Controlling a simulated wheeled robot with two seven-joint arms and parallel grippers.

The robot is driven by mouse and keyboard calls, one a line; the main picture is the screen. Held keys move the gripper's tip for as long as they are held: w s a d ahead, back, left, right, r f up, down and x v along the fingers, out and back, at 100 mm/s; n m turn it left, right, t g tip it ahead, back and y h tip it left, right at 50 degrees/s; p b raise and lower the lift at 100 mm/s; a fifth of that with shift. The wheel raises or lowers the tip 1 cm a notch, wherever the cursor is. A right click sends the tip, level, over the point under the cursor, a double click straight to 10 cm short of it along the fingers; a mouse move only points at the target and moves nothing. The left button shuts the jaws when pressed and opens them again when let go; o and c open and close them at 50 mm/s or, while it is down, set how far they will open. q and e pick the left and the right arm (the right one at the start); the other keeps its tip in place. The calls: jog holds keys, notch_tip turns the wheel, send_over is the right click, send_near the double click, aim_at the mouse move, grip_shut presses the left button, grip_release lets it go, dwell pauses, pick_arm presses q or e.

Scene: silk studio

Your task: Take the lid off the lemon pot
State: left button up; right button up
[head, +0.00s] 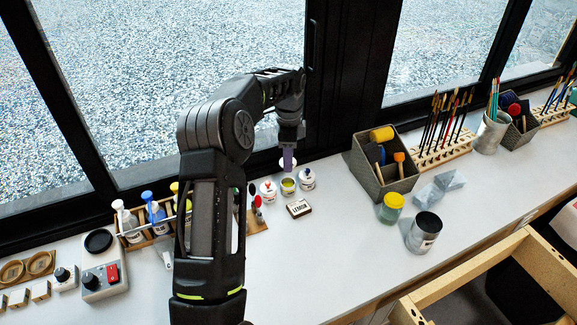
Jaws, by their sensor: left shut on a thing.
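The lemon pot (288,186) is a small white pot standing behind a small block marked LEMON (298,208). Its top is open and yellow-green shows inside. My left gripper (288,166) is above and just behind the pot, pointing down. It is shut on a small white thing that looks like the pot's lid (281,163), mostly hidden by the fingers, apart from the pot. My right gripper is not in view.
White lidded pots stand close on both sides, one with a red-orange knob (268,190) and one at right (307,179). A bottle rack (133,237) is at left. A grey tool box (385,185), a yellow-lidded jar (391,208) and a dark-topped can (424,232) stand right. The front counter middle is clear.

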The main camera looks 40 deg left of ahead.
pick_arm(q)
jog(key=shift+r, duration=0.95)
jog(key=shift+d, duration=0.1)
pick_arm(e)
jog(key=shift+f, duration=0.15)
